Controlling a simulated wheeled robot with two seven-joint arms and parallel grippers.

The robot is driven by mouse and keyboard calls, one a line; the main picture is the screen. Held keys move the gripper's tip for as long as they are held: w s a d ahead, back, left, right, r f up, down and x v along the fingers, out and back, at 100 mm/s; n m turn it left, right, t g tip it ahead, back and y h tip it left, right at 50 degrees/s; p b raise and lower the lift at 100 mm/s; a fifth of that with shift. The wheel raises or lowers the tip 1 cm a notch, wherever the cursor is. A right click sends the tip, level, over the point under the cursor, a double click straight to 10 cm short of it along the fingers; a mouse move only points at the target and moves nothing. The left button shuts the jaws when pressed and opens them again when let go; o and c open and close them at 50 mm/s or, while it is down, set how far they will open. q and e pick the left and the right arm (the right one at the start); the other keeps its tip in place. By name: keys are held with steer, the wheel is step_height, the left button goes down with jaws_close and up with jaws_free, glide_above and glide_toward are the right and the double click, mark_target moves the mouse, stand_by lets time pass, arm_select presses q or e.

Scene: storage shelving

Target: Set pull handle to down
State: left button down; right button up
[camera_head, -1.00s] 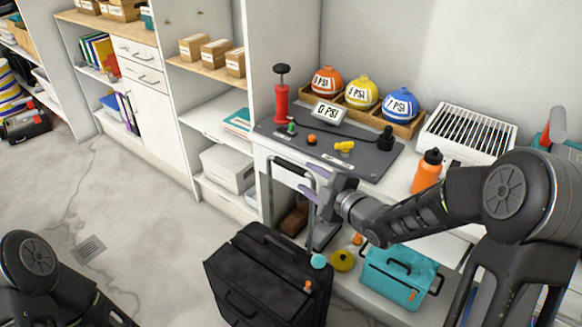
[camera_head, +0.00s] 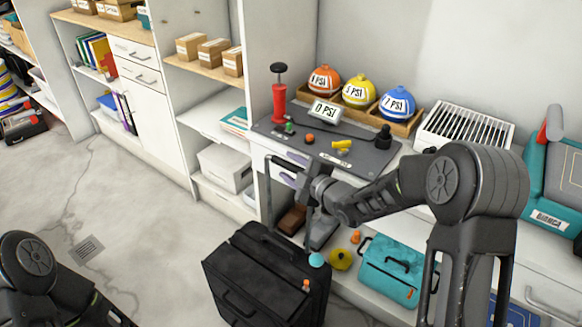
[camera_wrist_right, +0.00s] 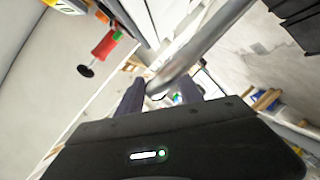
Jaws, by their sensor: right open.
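The black suitcase (camera_head: 265,275) stands upright on the floor, in front of the shelf unit. Its pull handle (camera_head: 268,195) is extended, with its crossbar well above the case top. My right gripper (camera_head: 292,169) is open at the crossbar, fingers pointing left. In the right wrist view the grey handle tube (camera_wrist_right: 195,50) slants down toward the gap between the two dark fingers (camera_wrist_right: 160,95). I cannot tell whether they touch it. Part of the handle is hidden behind my gripper. My left arm shows at the lower left; its gripper is out of view.
A workbench with a dark mat (camera_head: 370,160) stands behind the handle, carrying a red pump (camera_head: 279,103) and colored balls.

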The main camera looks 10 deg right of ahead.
jaws_close()
stand_by(0.4)
stand_by(1.0)
